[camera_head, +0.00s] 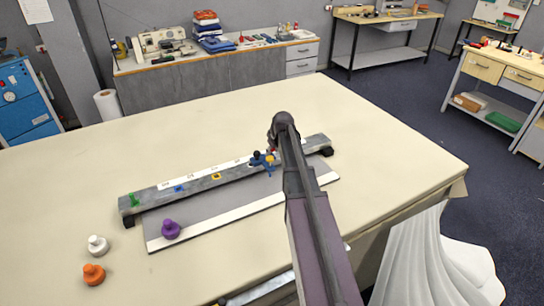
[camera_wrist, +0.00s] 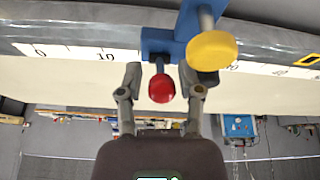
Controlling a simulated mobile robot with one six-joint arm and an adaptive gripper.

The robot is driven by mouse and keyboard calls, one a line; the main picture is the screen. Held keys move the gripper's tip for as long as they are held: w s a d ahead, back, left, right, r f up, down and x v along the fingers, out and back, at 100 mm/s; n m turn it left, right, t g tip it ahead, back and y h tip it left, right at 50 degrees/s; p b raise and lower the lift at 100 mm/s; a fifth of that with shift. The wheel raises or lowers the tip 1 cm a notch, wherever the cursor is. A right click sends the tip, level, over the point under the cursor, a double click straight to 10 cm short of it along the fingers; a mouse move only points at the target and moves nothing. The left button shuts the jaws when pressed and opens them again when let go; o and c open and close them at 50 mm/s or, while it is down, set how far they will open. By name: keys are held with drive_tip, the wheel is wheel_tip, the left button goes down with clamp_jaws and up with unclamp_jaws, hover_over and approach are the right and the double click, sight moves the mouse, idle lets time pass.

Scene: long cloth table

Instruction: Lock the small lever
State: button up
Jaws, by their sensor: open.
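The small lever shows in the wrist view as a red ball knob (camera_wrist: 161,89) on a short rod below a blue slider block (camera_wrist: 158,43). A larger yellow knob (camera_wrist: 212,50) sits on a grey rod at the block's right. My gripper (camera_wrist: 162,84) is open, with one finger on each side of the red knob; I cannot tell whether either finger touches it. In the head view, the blue slider (camera_head: 262,160) sits on a long grey rail (camera_head: 215,181), and my arm hides most of the gripper and part of the rail.
A white scale strip (camera_wrist: 80,52) with numbers runs along the rail. A purple knob (camera_head: 171,229) stands on the board, a green piece (camera_head: 133,200) at the rail's left end. White (camera_head: 97,245) and orange (camera_head: 93,274) knobs stand on the cloth table (camera_head: 60,185). The table's left is mostly clear.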

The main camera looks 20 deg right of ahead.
drive_tip(key=shift+w+f+b, duration=0.2)
drive_tip(key=shift+f+b, duration=0.1)
drive_tip(key=shift+f, duration=0.2)
clamp_jaws()
drive_tip(key=shift+w, duration=0.1)
